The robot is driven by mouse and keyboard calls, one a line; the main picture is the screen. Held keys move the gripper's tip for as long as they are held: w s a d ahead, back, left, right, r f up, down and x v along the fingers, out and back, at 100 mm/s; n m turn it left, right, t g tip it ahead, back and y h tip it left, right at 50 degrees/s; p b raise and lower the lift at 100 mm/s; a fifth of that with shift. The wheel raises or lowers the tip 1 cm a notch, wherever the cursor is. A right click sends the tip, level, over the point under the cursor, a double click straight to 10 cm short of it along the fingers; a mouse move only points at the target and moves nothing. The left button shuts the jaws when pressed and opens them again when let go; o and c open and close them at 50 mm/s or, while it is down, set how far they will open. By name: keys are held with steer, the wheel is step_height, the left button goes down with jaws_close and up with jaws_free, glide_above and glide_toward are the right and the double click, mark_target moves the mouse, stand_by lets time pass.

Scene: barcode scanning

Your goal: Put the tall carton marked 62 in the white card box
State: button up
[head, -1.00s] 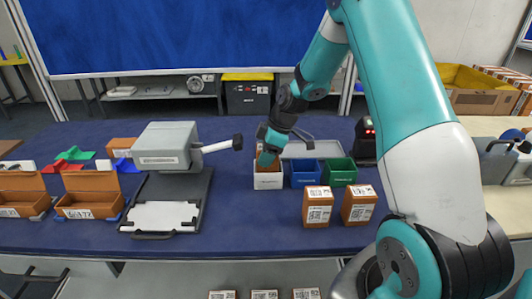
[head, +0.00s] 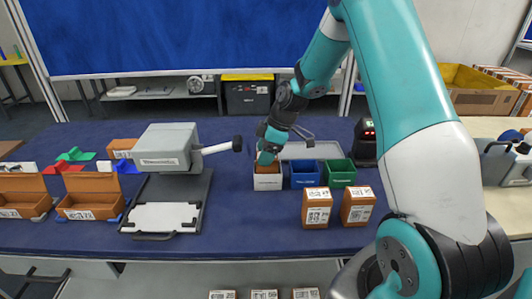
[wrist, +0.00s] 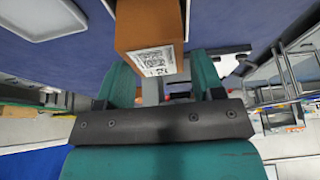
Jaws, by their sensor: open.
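A brown carton (head: 268,169) stands inside the white card box (head: 267,183), with its upper part showing above the rim. My gripper (head: 268,157) points down right over it, with the fingers at the carton's top. In the wrist view the carton (wrist: 150,28) lies ahead of the fingers, its white label with a code facing the camera. The number on it is too small to read. The teal fingers stand apart, so my gripper is open. The wrist view does not show the white box clearly.
A blue box (head: 305,178) and a green box (head: 341,177) stand just right of the white one. Two labelled cartons (head: 317,209) (head: 358,206) stand in front of them. A grey scanner device (head: 166,150) is to the left. A dark device (head: 366,140) stands at right.

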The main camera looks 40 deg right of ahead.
steer(key=shift+r+p, duration=1.55)
steer(key=shift+r, duration=1)
steer(key=o, duration=0.6)
steer(key=b+v, duration=0.2)
steer(key=v, duration=1.5)
steer(key=shift+r, duration=0.2)
